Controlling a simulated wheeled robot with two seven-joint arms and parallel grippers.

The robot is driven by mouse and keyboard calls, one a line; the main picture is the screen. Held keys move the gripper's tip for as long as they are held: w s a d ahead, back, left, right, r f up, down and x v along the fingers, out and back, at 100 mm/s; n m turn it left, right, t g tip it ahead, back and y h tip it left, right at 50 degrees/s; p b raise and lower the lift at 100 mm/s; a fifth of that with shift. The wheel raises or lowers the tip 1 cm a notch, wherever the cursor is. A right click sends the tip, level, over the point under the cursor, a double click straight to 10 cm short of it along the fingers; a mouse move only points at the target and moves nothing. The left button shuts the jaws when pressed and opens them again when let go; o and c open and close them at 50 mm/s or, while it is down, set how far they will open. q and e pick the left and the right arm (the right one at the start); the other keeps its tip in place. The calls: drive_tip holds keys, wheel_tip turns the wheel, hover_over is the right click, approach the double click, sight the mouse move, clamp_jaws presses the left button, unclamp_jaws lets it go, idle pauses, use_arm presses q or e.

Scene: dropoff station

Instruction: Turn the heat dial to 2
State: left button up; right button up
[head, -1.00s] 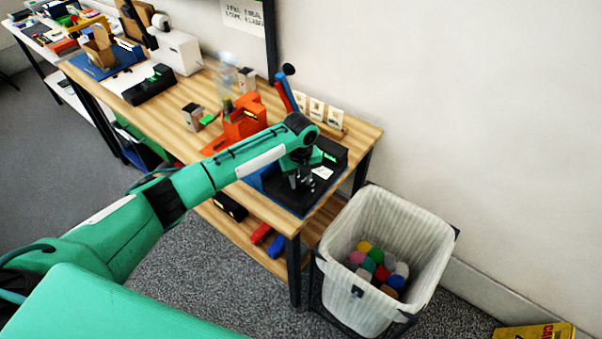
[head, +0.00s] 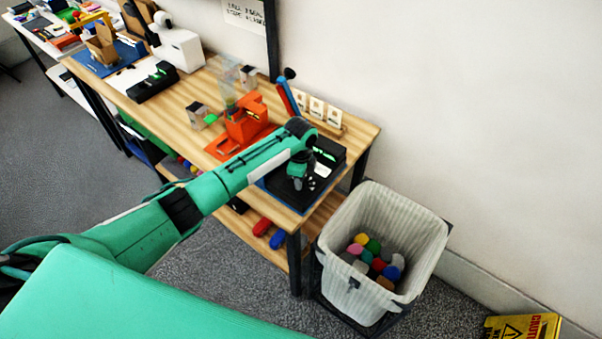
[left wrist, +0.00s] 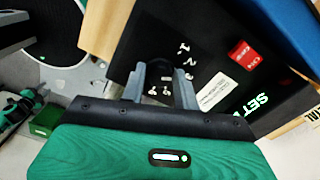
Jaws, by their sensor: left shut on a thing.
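The black heater unit (head: 328,152) with a lit green display stands on a blue mat at the near right end of the wooden table. In the left wrist view its panel (left wrist: 215,55) shows a red button (left wrist: 243,56), a white label (left wrist: 213,91), a green "SET" display (left wrist: 262,100) and small white figures around the dial. My left gripper (head: 298,183) points down over the panel. In the left wrist view its fingers (left wrist: 160,74) are shut on the dark dial (left wrist: 160,65), which they partly hide. I cannot read the dial's setting. My right gripper is out of view.
An orange device (head: 246,124) stands farther back on the table, left of my wrist. Small white cards (head: 316,107) stand behind the unit by the wall. A white bin (head: 350,288) with coloured blocks stands on the floor beside the table's near end.

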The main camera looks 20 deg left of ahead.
use_arm(q)
drive_tip(key=shift+w+r+n+p, duration=0.15)
drive_tip(key=shift+n+p, duration=0.5)
drive_tip(key=shift+n, duration=0.85)
drive_tip(key=o, duration=0.9)
drive_tip(key=shift+o, duration=0.3)
drive_tip(key=shift+w, duration=0.1)
wheel_tip(320, 180, up, 14)
drive_tip(key=b, duration=0.4)
drive_tip(key=shift+f, duration=0.2)
drive_tip(key=shift+f, duration=0.1)
